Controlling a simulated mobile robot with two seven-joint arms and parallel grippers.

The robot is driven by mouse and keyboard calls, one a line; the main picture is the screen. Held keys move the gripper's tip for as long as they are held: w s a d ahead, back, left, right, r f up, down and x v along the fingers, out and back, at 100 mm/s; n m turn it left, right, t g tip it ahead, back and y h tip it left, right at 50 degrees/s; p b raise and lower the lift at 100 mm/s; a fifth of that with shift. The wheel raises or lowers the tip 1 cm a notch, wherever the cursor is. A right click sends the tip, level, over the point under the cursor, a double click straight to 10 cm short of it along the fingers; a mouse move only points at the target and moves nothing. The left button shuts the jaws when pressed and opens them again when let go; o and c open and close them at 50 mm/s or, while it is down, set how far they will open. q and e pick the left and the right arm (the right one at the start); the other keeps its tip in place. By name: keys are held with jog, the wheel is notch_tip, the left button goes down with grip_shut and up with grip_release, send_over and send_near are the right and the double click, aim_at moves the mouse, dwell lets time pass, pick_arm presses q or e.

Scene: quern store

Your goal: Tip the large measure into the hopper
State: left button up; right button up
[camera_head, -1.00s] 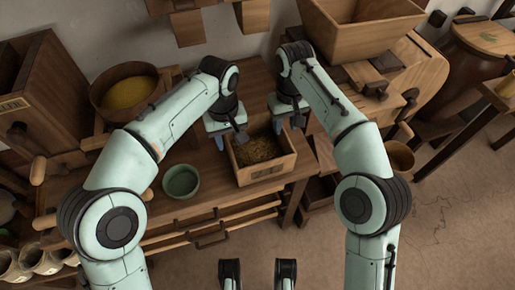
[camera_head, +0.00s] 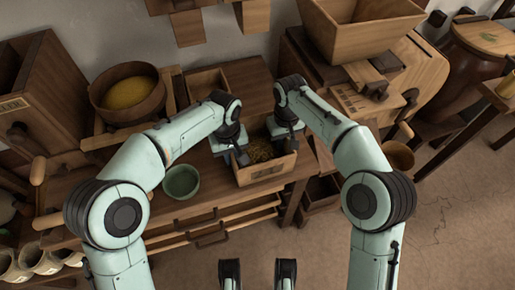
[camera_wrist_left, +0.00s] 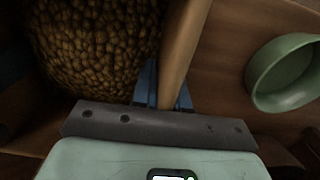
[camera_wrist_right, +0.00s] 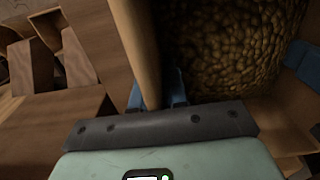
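The large measure (camera_head: 264,172) is an open wooden box of brown grain. It stands upright on the wooden bench, and its grain also shows in the left wrist view (camera_wrist_left: 92,45) and right wrist view (camera_wrist_right: 230,45). My left gripper (camera_head: 240,158) is at its left wall, with blue fingers (camera_wrist_left: 164,92) close on both sides of that wall. My right gripper (camera_head: 292,138) is at its right wall, fingers (camera_wrist_right: 157,92) likewise on both sides. Both look shut on the walls. The hopper (camera_head: 358,38) is a flared wooden box at the upper right, above the mill.
A green bowl (camera_head: 181,182) stands left of the measure. A round wooden tub with yellow contents (camera_head: 127,97) and an open wooden box (camera_head: 208,84) are behind my left arm. A wooden block (camera_head: 352,102) lies below the hopper.

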pick_arm(q)
grip_shut()
pick_arm(e)
grip_shut()
pick_arm(q)
jog(key=shift+r, duration=0.15)
pick_arm(e)
jog(key=shift+r, duration=0.15)
